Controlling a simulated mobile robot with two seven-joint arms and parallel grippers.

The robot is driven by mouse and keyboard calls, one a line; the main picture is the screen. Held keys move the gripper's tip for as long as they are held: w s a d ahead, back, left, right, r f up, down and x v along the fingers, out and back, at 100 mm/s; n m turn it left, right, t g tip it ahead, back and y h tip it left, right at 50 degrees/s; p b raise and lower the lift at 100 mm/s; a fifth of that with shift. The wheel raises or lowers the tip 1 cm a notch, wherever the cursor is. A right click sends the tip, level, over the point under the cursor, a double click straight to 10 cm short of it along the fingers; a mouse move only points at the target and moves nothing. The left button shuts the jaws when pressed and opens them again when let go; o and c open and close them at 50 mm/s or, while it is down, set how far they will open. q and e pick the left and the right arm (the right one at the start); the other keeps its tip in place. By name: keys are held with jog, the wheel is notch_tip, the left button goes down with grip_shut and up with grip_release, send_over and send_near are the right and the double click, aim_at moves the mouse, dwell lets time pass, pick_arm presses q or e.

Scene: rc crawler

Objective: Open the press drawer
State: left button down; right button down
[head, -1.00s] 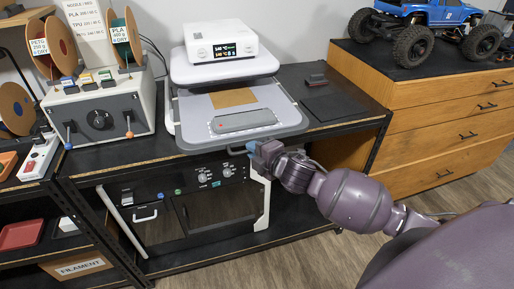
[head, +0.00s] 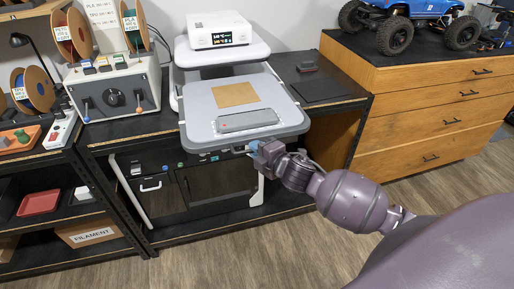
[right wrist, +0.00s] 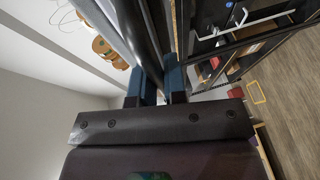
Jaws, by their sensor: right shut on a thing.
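The heat press (head: 219,50) is a white unit with a lit display box on top, standing on the dark bench. Its press drawer (head: 292,112) is a grey tray, slid well out toward me past the bench's front edge. A tan square sheet (head: 235,94) and a grey plate (head: 247,121) lie on it. My right gripper (head: 256,148) is at the right part of the drawer's front edge, shut on it. In the right wrist view its blue fingers (right wrist: 158,84) clasp a dark bar; the exact contact is partly hidden. My left gripper is not in view.
A grey control box (head: 114,88) with filament spools stands left of the press. A dark mat (head: 320,90) lies to its right. Below the drawer is a shelf with a black panelled unit (head: 219,182). A wooden drawer cabinet (head: 420,115) stands right; the floor before it is clear.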

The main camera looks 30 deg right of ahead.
jog(key=shift+s, duration=0.2)
dwell(0.3)
jog(key=c, duration=1.2)
grip_release()
jog(key=shift+s, duration=0.1)
jog(key=v, duration=1)
jog(key=shift+s, duration=0.3)
